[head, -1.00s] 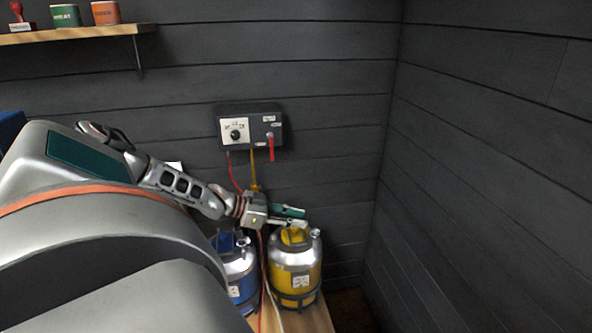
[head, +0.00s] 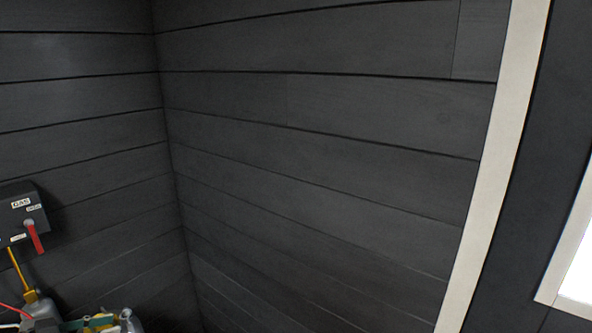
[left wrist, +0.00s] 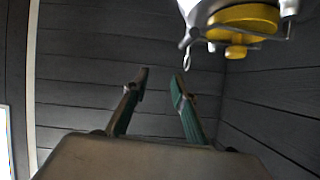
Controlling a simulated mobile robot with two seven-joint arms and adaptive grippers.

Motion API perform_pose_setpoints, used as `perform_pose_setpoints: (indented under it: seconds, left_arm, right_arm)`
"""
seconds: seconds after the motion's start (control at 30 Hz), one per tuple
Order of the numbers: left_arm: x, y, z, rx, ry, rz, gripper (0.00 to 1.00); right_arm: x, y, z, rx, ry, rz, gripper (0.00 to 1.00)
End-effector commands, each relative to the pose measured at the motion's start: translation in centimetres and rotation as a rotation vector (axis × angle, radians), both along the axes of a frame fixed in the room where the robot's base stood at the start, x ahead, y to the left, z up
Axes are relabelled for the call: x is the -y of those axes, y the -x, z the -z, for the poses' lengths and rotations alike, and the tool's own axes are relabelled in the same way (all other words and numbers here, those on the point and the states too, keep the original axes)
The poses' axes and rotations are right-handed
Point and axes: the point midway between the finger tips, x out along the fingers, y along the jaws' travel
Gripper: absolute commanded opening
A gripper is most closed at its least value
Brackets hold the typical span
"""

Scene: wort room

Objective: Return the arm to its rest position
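My left gripper (head: 78,325) shows in the bottom left corner of the head view, mostly cut off by the lower edge. In the left wrist view its two green-lined fingers (left wrist: 160,76) stand apart with nothing between them. The top of a keg with a yellow cap (left wrist: 240,18) hangs at the upper right of the left wrist view, apart from the fingers. In the head view a bit of the yellow top (head: 101,322) shows beside the gripper. My right gripper is in neither view.
A dark control box (head: 22,220) labelled GAS with a red lever (head: 34,236) is on the left wall, a yellow hose (head: 19,268) below it. Dark plank walls meet in a corner. A pale trim post (head: 497,160) and a bright pane (head: 578,262) are at right.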

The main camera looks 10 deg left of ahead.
Motion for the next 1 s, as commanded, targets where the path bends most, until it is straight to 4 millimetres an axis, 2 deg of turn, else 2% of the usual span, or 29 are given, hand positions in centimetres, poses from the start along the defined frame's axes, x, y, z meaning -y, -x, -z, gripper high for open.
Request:
perform_pose_setpoints:
  seconds: [0.03, 0.1, 0.2, 0.33, 0.5, 0.6, 0.73, 1.0]
  left_arm:
    - [2.4, 1.0, 2.4, -0.02, -0.003, 0.011, 0.26]
    - [5.9, 2.4, 5.5, -0.044, -0.038, 0.031, 0.26]
    - [10.9, 4.2, 9.1, -0.067, -0.1, 0.061, 0.26]
    - [16.8, 5.9, 11.8, -0.079, -0.191, 0.085, 0.26]
    - [22.5, 7.3, 12.6, -0.078, -0.328, 0.078, 0.26]
    - [24.6, 7.9, 12.0, -0.08, -0.413, 0.05, 0.26]
    - [25.7, 8.6, 10.4, -0.102, -0.528, -0.013, 0.26]
    - [23.9, 10.9, 7.2, -0.199, -0.71, -0.151, 0.26]
  right_arm:
    - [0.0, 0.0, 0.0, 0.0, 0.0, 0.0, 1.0]
    - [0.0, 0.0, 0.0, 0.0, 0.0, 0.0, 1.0]
    - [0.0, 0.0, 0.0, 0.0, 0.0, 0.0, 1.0]
    - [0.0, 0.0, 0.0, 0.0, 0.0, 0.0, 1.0]
    - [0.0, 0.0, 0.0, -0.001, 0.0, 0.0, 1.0]
    - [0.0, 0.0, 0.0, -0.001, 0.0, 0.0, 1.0]
    - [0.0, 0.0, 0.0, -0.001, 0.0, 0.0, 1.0]
    - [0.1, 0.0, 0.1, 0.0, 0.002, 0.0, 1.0]
